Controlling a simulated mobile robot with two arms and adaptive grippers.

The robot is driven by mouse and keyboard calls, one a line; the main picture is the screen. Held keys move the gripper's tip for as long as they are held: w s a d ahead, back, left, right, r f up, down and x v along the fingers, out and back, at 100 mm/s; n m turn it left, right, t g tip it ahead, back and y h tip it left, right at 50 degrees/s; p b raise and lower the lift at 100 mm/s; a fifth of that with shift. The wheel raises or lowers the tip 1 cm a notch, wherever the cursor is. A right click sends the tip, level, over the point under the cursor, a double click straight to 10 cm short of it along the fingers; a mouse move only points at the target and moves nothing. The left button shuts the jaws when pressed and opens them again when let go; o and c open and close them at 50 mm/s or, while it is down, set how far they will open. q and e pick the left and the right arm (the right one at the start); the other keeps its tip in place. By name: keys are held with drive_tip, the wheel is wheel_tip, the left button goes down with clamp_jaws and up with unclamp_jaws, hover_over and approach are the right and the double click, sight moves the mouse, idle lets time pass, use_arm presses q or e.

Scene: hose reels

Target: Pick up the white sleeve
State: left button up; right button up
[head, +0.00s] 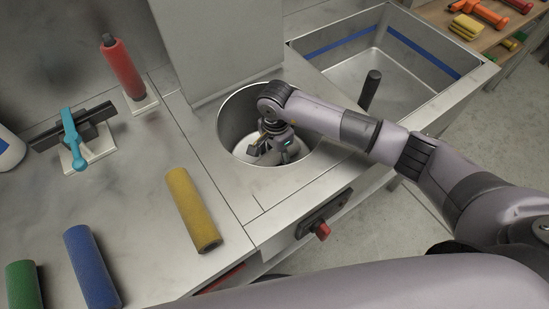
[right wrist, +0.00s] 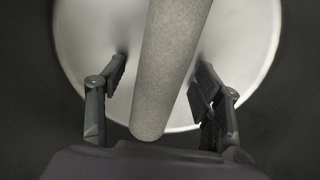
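The white sleeve (right wrist: 168,70), a pale rough cylinder that looks grey in shadow, shows in the right wrist view, running from the top edge down toward the gripper. It is inside a round well (head: 226,118) sunk in the metal counter; the head view does not show the sleeve. My right gripper (head: 259,149) is down in this well. In the right wrist view its two fingers (right wrist: 163,78) stand apart on either side of the sleeve, with a visible gap on each side, so it is open. My left gripper is not in view.
A yellow sleeve (head: 192,210), a blue sleeve (head: 91,265) and a green sleeve (head: 23,284) lie on the counter. A red sleeve (head: 122,70) stands upright on a post. A teal-handled clamp (head: 72,140) is at left. A metal sink (head: 375,65) is beyond my right arm.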

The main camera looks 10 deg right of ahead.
drive_tip(key=c, duration=1.2)
drive_tip(key=shift+r, duration=0.1)
